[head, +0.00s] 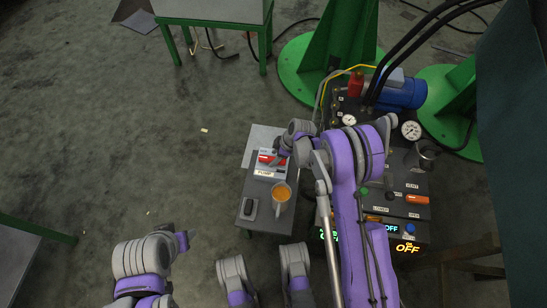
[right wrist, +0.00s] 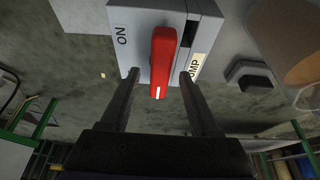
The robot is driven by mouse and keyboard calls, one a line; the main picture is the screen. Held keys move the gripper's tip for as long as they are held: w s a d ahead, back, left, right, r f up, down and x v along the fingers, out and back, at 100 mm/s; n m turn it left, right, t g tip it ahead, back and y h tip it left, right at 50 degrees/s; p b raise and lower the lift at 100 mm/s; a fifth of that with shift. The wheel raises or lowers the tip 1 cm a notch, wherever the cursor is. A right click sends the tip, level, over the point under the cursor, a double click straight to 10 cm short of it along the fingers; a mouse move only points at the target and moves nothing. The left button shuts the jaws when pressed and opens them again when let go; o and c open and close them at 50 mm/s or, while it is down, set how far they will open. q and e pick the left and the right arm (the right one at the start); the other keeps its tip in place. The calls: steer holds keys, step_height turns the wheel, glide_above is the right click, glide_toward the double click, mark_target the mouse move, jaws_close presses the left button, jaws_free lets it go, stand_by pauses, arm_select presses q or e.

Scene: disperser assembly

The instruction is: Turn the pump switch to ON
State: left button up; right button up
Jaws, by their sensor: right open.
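The pump switch is a grey box with a red handle (head: 270,158) on a small grey table, with a "PUMP" label at its front edge. In the right wrist view the red handle (right wrist: 163,52) shows close up, with "ON" printed on the box (right wrist: 122,35) to its left. The box's right side has a dark slot. My right gripper (right wrist: 158,75) is open, its two fingers on either side of the handle's free end, with gaps visible on both sides. In the head view my right wrist covers part of the switch. My left gripper is not visible; only left arm links show.
A mug of orange liquid (head: 281,195) and a small dark box (head: 249,208) stand on the grey table (head: 245,190) near the switch. Right of it is a dark machine panel with gauges (head: 410,130), a blue motor (head: 405,92) and lit "OFF" displays (head: 407,248). Open floor lies left.

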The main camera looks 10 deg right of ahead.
steer(key=shift+a+f, duration=0.15)
steer(key=shift+f, duration=0.2)
steer(key=shift+c, duration=0.3)
jaws_close()
